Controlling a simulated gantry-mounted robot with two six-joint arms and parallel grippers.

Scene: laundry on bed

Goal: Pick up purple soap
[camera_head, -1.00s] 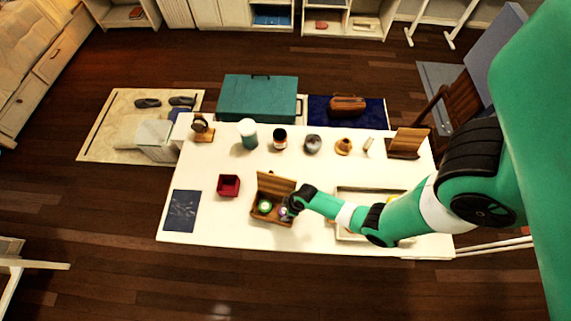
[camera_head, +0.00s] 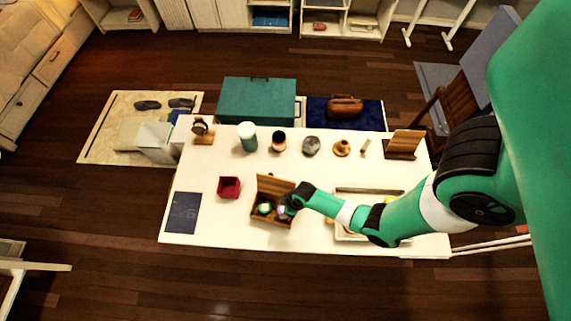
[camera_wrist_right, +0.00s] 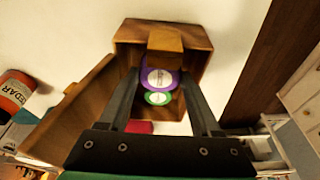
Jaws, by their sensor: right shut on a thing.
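The purple soap (camera_wrist_right: 160,78) is a round piece with a pale label, seen in the right wrist view between the two dark fingers. My right gripper (camera_wrist_right: 158,84) is shut on it. A round green piece (camera_wrist_right: 157,98) with a pale label lies close beside it. Both show at the open wooden box (camera_wrist_right: 192,38), whose lid (camera_wrist_right: 72,112) stands open. In the head view the right gripper (camera_head: 288,208) is at the right side of this box (camera_head: 265,219), and the arm hides part of it. My left gripper is not in view.
A red open box (camera_head: 229,187) and a dark blue mat (camera_head: 183,212) lie left of the wooden box on the white table (camera_head: 225,220). Several items, including a teal-and-white container (camera_head: 247,137), line the far edge. A shallow tray (camera_head: 345,236) sits under my right arm.

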